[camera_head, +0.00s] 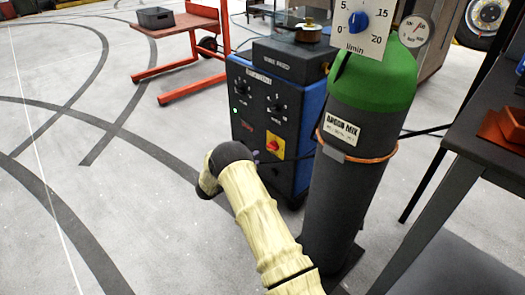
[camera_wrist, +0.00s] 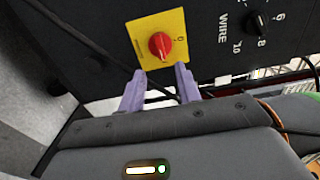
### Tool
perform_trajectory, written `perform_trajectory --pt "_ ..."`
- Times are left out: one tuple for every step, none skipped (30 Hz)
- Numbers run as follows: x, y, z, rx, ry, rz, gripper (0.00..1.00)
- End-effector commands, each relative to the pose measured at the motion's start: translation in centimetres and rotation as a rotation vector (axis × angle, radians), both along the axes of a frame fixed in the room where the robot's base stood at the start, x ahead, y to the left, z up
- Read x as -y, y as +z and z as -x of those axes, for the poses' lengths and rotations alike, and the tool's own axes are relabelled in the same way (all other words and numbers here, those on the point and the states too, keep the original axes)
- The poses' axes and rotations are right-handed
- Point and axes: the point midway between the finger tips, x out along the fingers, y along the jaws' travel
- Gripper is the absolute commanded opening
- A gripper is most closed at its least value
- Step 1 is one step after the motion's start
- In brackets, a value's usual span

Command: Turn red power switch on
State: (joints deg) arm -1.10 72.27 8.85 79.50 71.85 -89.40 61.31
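The red power switch (camera_wrist: 160,45) is a round rotary knob on a yellow plate (camera_wrist: 145,27) on the front of the welding machine. In the head view the switch (camera_head: 273,145) shows low on the dark panel of the blue-sided machine (camera_head: 262,72). In the wrist view my gripper (camera_wrist: 159,76) has its two purple fingers spread apart, with nothing between them. The fingertips point at the plate, just below the knob in that picture. I cannot tell the exact gap to it. In the head view my arm hides most of the gripper.
A green-topped gas cylinder (camera_head: 355,140) with a flow gauge stands close right of the machine. A dark table (camera_head: 490,140) is at the right edge. A red cart (camera_head: 185,25) stands behind left. The floor on the left is clear. A cable (camera_wrist: 75,35) crosses the panel.

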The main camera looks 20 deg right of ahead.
Motion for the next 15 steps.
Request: perform_trajectory --pt "-1.1 0.4 0.4 -0.002 0.003 0.001 0.34" --pt "-1.7 0.4 0.6 -0.002 0.003 0.000 0.34" --pt "-2.4 0.3 0.8 -0.003 0.003 0.000 0.34" --pt "-3.0 0.3 1.1 -0.003 0.003 0.000 0.34" --pt "-3.5 0.3 1.3 -0.003 0.003 0.001 0.34" --pt "-4.3 0.3 1.5 -0.003 0.004 -0.001 0.34" --pt "-4.9 0.3 1.7 -0.003 0.003 -0.001 0.34" --pt "-5.4 0.3 1.9 -0.002 0.002 0.000 0.34" --pt "-6.1 0.3 2.2 -0.003 0.003 0.000 0.34" --pt "-6.6 0.3 2.4 -0.003 0.003 0.000 0.34" --pt "-7.0 0.2 2.6 -0.002 0.002 0.000 0.34" --pt "-7.6 0.2 2.8 -0.002 0.001 0.000 0.34" --pt "-7.9 0.1 2.9 -0.002 0.001 0.000 0.34" --pt "-8.2 0.1 3.0 -0.001 0.001 -0.001 0.34" --pt "-8.5 0.1 3.1 -0.001 0.001 -0.001 0.34"
